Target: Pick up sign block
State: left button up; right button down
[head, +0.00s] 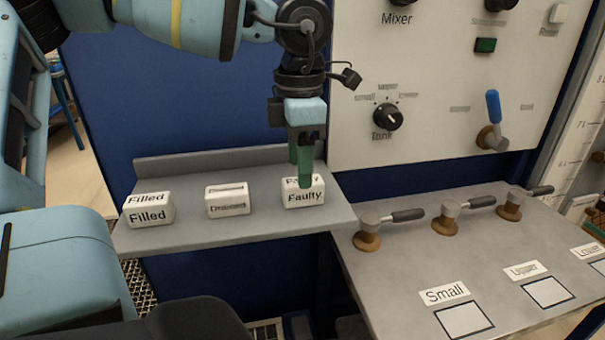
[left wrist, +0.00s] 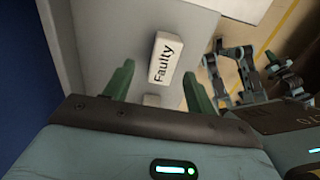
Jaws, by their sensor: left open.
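Three white sign blocks stand in a row on the grey shelf (head: 265,223). The left block (head: 148,210) reads "Filled". The middle block (head: 227,201) has small text that may read "Drained". The right block (head: 303,194) reads "Faulty"; it also shows in the left wrist view (left wrist: 165,58). My left gripper (head: 300,173) points down at the "Faulty" block, and its green fingers cover part of the block's top. In the left wrist view the fingers are apart and the block lies between and beyond their tips. Contact cannot be told.
A raised lip (head: 225,155) runs along the shelf's back. To the right, a panel (head: 430,100) carries knobs and a blue-handled lever (head: 493,115). Below it, a grey bench (head: 420,255) holds three handled valves and labels such as "Small" (head: 444,293).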

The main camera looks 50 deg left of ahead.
pick_arm(q)
jog(key=f, duration=0.4)
jog(key=shift+d, duration=0.3)
jog(key=shift+c, duration=0.2)
jog(key=c, duration=1)
jog(key=shift+c, duration=0.2)
notch_tip(320, 180, up, 10)
jog(key=shift+r, duration=0.1)
